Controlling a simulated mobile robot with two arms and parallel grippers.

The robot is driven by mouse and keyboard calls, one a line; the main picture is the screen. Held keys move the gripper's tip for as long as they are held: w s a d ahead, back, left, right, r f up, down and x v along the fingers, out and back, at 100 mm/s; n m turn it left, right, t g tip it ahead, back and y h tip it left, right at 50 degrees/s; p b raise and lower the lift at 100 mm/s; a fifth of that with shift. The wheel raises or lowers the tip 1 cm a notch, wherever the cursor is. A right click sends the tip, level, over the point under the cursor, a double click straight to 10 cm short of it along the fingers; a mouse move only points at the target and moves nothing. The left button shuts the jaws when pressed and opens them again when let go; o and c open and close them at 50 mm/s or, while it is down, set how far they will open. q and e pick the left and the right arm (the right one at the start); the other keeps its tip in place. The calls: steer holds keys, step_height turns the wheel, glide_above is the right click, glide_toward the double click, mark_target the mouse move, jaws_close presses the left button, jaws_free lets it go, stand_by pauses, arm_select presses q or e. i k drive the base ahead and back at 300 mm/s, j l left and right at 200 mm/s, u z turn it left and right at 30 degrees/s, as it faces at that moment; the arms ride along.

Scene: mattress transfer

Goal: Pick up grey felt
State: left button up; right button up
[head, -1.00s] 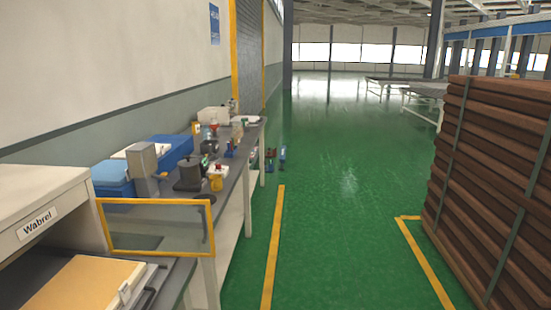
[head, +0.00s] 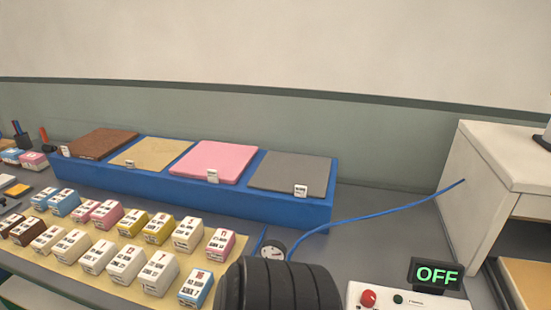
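The grey felt (head: 290,172) is a flat square sheet. It lies at the right end of a long blue tray (head: 265,207), with a small white label at its front edge. Beside it in the tray, going left, are a pink sheet (head: 213,161), a tan sheet (head: 151,152) and a brown sheet (head: 101,143). Neither of my grippers shows in the head view. Nothing touches the grey felt.
Several small labelled boxes (head: 127,263) stand in rows before the tray. A black ribbed object (head: 280,286), a gauge (head: 273,250) and a blue hose (head: 395,210) are in front. A panel reading OFF (head: 437,273) and a white cabinet (head: 475,200) stand right.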

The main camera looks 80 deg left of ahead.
mark_target(302, 176)
steer(key=l+u, duration=0.1)
steer(key=u, duration=2.4)
